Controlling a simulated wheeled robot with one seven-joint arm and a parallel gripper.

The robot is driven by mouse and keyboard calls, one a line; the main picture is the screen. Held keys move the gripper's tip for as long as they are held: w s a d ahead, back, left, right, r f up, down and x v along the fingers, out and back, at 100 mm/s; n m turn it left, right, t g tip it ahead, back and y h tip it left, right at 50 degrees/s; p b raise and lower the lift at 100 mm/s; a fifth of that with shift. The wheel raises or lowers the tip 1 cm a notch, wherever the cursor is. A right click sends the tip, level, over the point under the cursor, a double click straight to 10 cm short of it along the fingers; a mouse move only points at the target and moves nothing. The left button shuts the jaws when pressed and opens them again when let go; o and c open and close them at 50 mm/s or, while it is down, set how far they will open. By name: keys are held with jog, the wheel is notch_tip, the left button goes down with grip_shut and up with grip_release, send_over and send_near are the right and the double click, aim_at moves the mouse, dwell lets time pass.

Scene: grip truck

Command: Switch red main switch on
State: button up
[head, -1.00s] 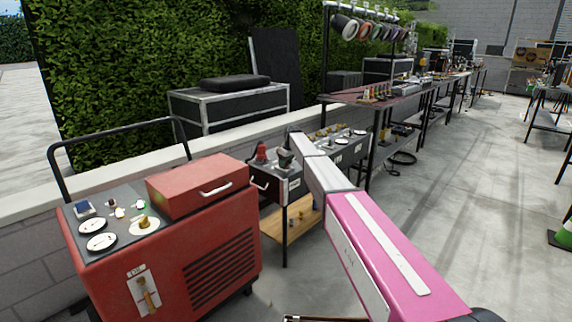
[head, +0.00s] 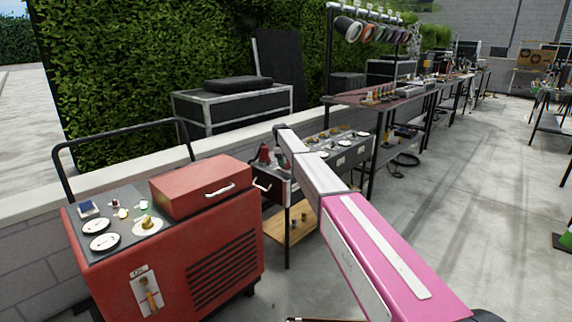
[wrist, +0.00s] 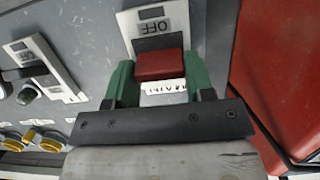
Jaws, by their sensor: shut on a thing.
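The red main switch (wrist: 160,62) shows in the wrist view on a grey panel. Its light plate (wrist: 160,20) reads OFF above the red lever, and a MAIN label lies partly hidden below it. My gripper (wrist: 159,72) has its green fingers on both sides of the red lever and is shut on it. In the head view my arm reaches over a panel table at the middle, and the switch and the gripper's fingers cannot be made out there.
A second switch plate (wrist: 38,62) marked OFF and yellow connectors (wrist: 48,144) lie left of the switch in the wrist view. A red surface (wrist: 290,85) stands close on the right. In the head view a red generator (head: 180,250) stands at the left, with open floor at the right.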

jog(key=o, duration=0.9)
jog(key=shift+r, duration=0.1)
jog(key=v, duration=1)
jog(key=shift+a+r, duration=0.1)
jog(key=shift+r, duration=0.2)
